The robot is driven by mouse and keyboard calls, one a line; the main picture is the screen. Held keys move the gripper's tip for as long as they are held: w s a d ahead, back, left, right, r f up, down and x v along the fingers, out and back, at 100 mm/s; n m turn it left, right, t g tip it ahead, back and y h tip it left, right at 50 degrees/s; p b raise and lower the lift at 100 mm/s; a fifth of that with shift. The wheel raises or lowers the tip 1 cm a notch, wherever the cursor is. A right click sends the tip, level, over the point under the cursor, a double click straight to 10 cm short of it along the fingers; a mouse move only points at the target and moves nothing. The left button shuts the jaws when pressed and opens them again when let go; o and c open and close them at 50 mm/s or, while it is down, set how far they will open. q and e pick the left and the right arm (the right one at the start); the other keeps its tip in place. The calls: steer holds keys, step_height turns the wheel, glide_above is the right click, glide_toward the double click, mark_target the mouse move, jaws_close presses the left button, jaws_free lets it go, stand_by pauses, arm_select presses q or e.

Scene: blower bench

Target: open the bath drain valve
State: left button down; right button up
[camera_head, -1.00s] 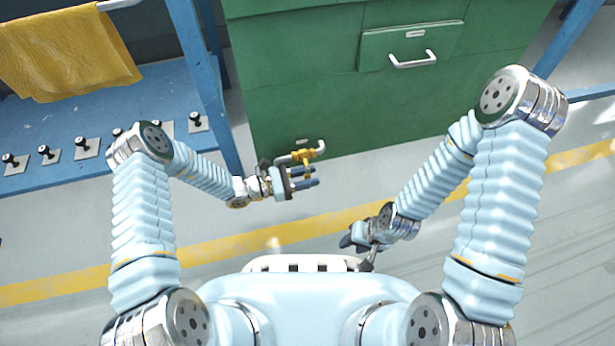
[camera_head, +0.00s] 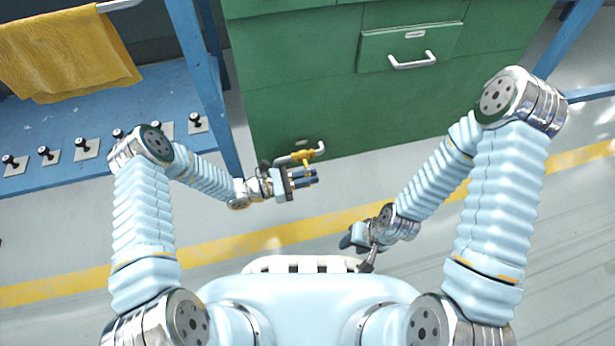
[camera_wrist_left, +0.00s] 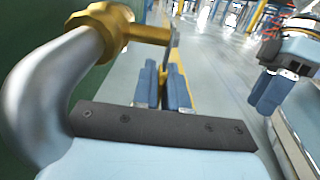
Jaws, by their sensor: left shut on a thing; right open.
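The drain valve is a brass valve body (camera_head: 304,156) on a bent silver pipe (camera_head: 284,160), low at the front of the green cabinet. In the left wrist view the brass body (camera_wrist_left: 112,30) and the pipe (camera_wrist_left: 45,95) are close on the left. My left gripper (camera_head: 306,178) is just in front of the valve. Its blue fingers (camera_wrist_left: 162,86) are shut on the valve's thin grey lever (camera_wrist_left: 175,42), which is mostly hidden between them. My right gripper (camera_head: 357,250) is open and empty, low in front of my body, away from the valve.
The green cabinet (camera_head: 350,115) with a drawer handle (camera_head: 412,62) stands behind the valve. A blue bench (camera_head: 60,115) on the left carries several small black knobs on plates and a yellow cloth (camera_head: 65,55). The floor with its yellow stripe is clear.

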arm_select(q)
steer(key=shift+w+d+r+t+h, duration=0.1)
steer(key=shift+d+t+h, duration=0.2)
steer(key=shift+h, duration=0.75)
steer(key=shift+w+d+r+t+h, duration=0.2)
steer(key=shift+d+h, duration=0.25)
steer(key=shift+h, duration=0.65)
steer(key=shift+d+r+t+h, duration=0.1)
steer(key=shift+d+t+h, duration=0.25)
steer(key=shift+h, duration=0.7)
steer(key=c, duration=1.2)
jaws_free()
steer(key=shift+c, duration=0.2)
